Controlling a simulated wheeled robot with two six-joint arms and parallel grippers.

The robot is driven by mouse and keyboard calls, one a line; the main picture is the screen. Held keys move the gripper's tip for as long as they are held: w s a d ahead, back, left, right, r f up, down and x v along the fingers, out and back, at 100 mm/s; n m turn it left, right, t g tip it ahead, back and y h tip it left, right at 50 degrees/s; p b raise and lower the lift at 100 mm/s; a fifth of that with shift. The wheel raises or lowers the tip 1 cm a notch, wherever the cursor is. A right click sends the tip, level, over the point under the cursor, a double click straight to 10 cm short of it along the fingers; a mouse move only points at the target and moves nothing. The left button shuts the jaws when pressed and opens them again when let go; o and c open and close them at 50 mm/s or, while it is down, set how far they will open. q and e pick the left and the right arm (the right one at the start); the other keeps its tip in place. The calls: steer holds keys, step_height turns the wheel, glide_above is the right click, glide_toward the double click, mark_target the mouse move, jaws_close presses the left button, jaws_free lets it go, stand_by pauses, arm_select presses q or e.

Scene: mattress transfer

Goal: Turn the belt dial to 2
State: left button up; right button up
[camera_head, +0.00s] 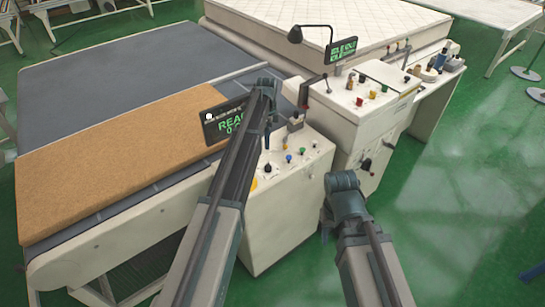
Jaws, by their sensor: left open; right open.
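A cream control box (290,205) stands beside the conveyor, with a black knob (268,168) and several coloured buttons on its sloped top. I cannot read any dial markings, so I cannot tell which number a dial points to. My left gripper (267,138) hangs fingers-down above the back left part of this panel, open, with no visible hold on a knob. My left forearm hides part of the panel and the display. My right gripper (325,230) is low in front of the box's right side, open and apart from the controls; its fingers are mostly hidden.
A tan mattress slab (110,160) lies on the grey conveyor belt (130,75). A green-text display (222,123) stands behind my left arm. A second control panel (365,95) with buttons and a front handle (367,163) is at right. Green floor (450,210) is free at right.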

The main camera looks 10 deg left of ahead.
mark_target(268, 164)
arm_select(q)
step_height(268, 164, down, 14)
steer(key=b, duration=1.3)
steer(key=shift+s+b, duration=0.1)
steer(key=shift+b, duration=0.3)
steer(key=shift+r, duration=0.1)
jaws_close()
